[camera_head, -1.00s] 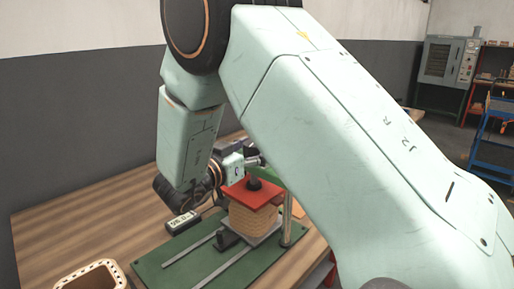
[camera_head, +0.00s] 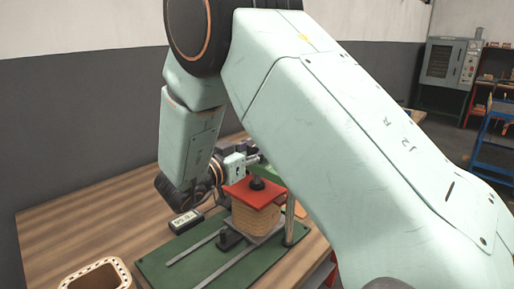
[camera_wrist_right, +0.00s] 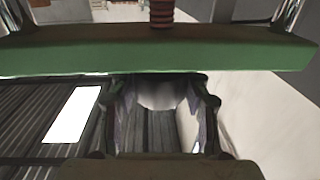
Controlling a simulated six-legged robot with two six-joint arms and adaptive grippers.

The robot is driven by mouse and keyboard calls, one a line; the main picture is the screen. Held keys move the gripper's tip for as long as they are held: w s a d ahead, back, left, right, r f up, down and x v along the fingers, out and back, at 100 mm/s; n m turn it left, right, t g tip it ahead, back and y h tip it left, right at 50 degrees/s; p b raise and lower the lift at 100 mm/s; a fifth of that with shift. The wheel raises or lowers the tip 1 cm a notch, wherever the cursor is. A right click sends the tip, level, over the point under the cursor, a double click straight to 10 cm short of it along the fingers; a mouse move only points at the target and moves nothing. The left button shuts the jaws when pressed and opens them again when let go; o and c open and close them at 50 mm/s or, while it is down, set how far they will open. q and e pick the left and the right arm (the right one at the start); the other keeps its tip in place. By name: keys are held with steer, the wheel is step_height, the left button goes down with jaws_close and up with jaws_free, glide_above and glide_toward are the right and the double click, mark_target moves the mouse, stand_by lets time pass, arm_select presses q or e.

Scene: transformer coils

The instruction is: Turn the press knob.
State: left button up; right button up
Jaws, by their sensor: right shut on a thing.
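The press has a green base (camera_head: 200,262), a green top beam (camera_head: 265,171), a bright metal post (camera_head: 290,222) and a red plate (camera_head: 252,193) pressed on a tan coil block (camera_head: 256,219). In the right wrist view the green beam (camera_wrist_right: 160,52) crosses the picture, with a reddish ribbed screw (camera_wrist_right: 161,14) beyond it. My right gripper (camera_head: 250,157) is at the top of the press, behind the beam. It is shut on what seems to be the knob, a pale round thing (camera_wrist_right: 160,94) between the fingers. The knob is hidden in the head view. My left gripper is out of view.
A small meter with a lit display (camera_head: 185,221) stands left of the press. A tan frame with holes (camera_head: 98,274) lies at the front left of the wooden table (camera_head: 80,230). My right arm covers the table's right side. A cabinet (camera_head: 449,64) stands far behind.

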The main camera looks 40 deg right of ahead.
steer(key=m+g+p, duration=0.1)
steer(key=m+g, duration=0.1)
steer(key=g, duration=0.1)
steer(key=shift+w, duration=0.1)
steer(key=shift+m+g+p, duration=0.45)
steer(key=shift+m+g, duration=0.75)
steer(key=shift+g, duration=0.7)
steer(key=shift+r, duration=0.1)
steer(key=o, duration=1.2)
steer(key=shift+a, duration=0.15)
steer(key=v, duration=1.2)
steer(key=shift+r, duration=0.1)
